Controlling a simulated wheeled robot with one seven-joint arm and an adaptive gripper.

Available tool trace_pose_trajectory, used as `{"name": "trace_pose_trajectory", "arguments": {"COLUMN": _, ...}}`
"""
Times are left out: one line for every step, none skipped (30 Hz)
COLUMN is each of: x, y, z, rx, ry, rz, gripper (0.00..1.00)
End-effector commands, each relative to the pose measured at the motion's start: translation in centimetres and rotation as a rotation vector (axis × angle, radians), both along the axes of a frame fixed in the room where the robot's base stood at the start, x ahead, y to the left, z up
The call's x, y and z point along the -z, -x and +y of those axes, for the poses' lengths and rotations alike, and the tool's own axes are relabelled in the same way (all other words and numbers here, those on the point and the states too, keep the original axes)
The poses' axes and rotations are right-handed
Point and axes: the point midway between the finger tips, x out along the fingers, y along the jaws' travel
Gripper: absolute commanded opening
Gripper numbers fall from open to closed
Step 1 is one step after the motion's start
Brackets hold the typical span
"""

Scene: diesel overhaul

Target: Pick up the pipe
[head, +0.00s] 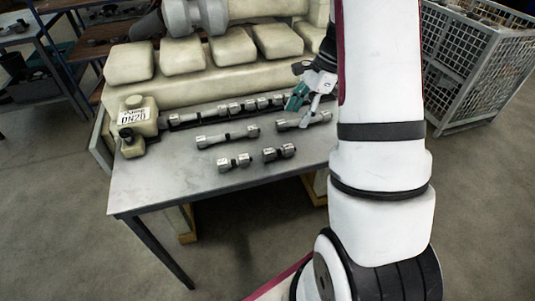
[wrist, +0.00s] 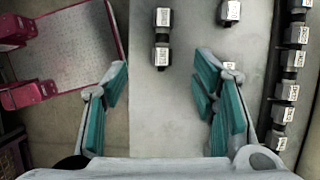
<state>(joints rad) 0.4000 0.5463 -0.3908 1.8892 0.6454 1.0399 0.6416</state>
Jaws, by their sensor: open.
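Several short pipes with silver nut-like ends, dark middles and white labels lie on the grey table (head: 150,185). In the head view, two short ones lie nearest the front edge, a left one (head: 235,162) and a right one (head: 279,152). Two longer ones lie behind, a left one (head: 227,137) and a right one (head: 303,120). I cannot tell which is the task's pipe. My gripper (head: 306,94) is open and empty over the table's right part. In the wrist view, one pipe (wrist: 162,38) lies ahead between the teal fingers (wrist: 162,100); another's end (wrist: 230,68) is partly hidden by the right finger.
A row of fittings (head: 215,109) runs along a cream engine block (head: 180,90) at the table's back. A wire-mesh crate (head: 475,70) stands at the right. The table's front left is clear.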

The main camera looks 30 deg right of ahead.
Motion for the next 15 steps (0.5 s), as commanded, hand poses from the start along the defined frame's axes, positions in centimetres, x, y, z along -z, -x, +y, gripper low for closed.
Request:
{"name": "trace_pose_trajectory", "arguments": {"x": 0.4, "y": 0.1, "z": -0.5, "rx": 0.018, "ry": -0.004, "rz": 0.009, "gripper": 0.53}}
{"name": "trace_pose_trajectory", "arguments": {"x": 0.6, "y": 0.2, "z": -0.6, "rx": 0.025, "ry": -0.005, "rz": 0.013, "gripper": 0.53}}
{"name": "trace_pose_trajectory", "arguments": {"x": 0.9, "y": 0.2, "z": -0.6, "rx": 0.031, "ry": -0.006, "rz": 0.015, "gripper": 0.53}}
{"name": "trace_pose_trajectory", "arguments": {"x": 1.2, "y": 0.1, "z": -0.5, "rx": 0.033, "ry": -0.007, "rz": 0.016, "gripper": 0.53}}
{"name": "trace_pose_trajectory", "arguments": {"x": 1.5, "y": 0.1, "z": -0.4, "rx": 0.035, "ry": -0.008, "rz": 0.016, "gripper": 0.53}}
{"name": "trace_pose_trajectory", "arguments": {"x": 2.0, "y": 0.0, "z": -0.2, "rx": 0.034, "ry": -0.009, "rz": 0.018, "gripper": 0.53}}
{"name": "trace_pose_trajectory", "arguments": {"x": 2.5, "y": 0.0, "z": 0.0, "rx": 0.033, "ry": -0.009, "rz": 0.018, "gripper": 0.53}}
{"name": "trace_pose_trajectory", "arguments": {"x": 3.0, "y": 0.0, "z": 0.3, "rx": 0.033, "ry": -0.008, "rz": 0.019, "gripper": 0.53}}
{"name": "trace_pose_trajectory", "arguments": {"x": 3.7, "y": -0.1, "z": 0.6, "rx": 0.032, "ry": -0.009, "rz": 0.019, "gripper": 0.53}}
{"name": "trace_pose_trajectory", "arguments": {"x": 4.3, "y": -0.2, "z": 0.8, "rx": 0.032, "ry": -0.008, "rz": 0.019, "gripper": 0.53}}
{"name": "trace_pose_trajectory", "arguments": {"x": 4.8, "y": -0.2, "z": 1.0, "rx": 0.031, "ry": -0.009, "rz": 0.019, "gripper": 0.53}}
{"name": "trace_pose_trajectory", "arguments": {"x": 5.5, "y": -0.3, "z": 1.3, "rx": 0.033, "ry": -0.008, "rz": 0.019, "gripper": 0.53}}
{"name": "trace_pose_trajectory", "arguments": {"x": 6.0, "y": -0.3, "z": 1.5, "rx": 0.031, "ry": -0.009, "rz": 0.019, "gripper": 0.53}}
{"name": "trace_pose_trajectory", "arguments": {"x": 6.4, "y": -0.4, "z": 1.7, "rx": 0.031, "ry": -0.008, "rz": 0.018, "gripper": 0.53}}
{"name": "trace_pose_trajectory", "arguments": {"x": 7.0, "y": -0.5, "z": 1.9, "rx": 0.031, "ry": -0.008, "rz": 0.017, "gripper": 0.53}}
